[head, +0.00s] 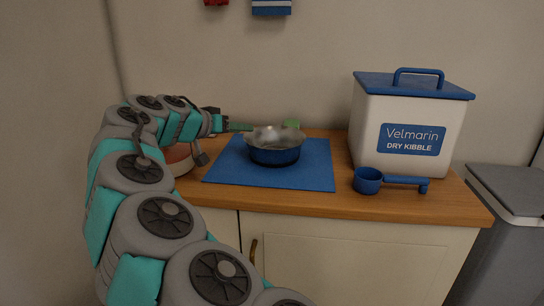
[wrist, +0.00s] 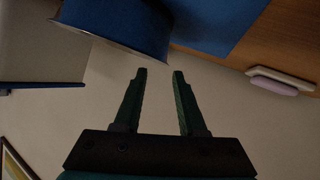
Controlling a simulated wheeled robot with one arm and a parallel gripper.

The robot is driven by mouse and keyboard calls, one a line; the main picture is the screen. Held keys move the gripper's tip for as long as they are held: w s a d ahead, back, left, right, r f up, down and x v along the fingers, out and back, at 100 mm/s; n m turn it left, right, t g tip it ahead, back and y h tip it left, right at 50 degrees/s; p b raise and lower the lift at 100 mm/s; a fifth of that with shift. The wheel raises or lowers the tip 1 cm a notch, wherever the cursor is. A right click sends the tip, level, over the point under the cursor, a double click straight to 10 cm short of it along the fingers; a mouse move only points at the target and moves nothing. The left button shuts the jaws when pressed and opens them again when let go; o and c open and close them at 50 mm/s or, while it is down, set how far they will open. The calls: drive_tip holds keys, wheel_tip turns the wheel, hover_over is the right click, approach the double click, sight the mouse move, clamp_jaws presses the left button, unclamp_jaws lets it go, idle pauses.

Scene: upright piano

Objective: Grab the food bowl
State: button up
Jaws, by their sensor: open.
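The food bowl (head: 274,155) is blue outside with a shiny metal inside. It sits upright on a blue mat (head: 312,176) on the wooden counter. My gripper (head: 248,127) reaches in from the left, at about the height of the bowl's rim and at its back left side. In the wrist view, my gripper (wrist: 158,74) is open, with nothing between its two dark green fingers. The blue bowl (wrist: 125,22) shows at the upper left there, its rim just beyond the fingertips and apart from them in the picture. The mat (wrist: 215,20) shows beside it.
A white kibble bin (head: 405,130) with a blue lid stands at the right, a blue scoop (head: 368,181) in front. A grey bin (head: 508,190) stands beyond the counter.

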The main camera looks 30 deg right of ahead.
sight(252, 133)
drive_tip(key=shift+a+f+x, duration=0.1)
drive_tip(key=shift+f+x, duration=0.1)
drive_tip(key=shift+x, duration=1.35)
drive_tip(key=shift+a+f+x, duration=0.15)
drive_tip(key=shift+x, duration=1.4)
drive_tip(key=shift+w, duration=0.1)
clamp_jaws()
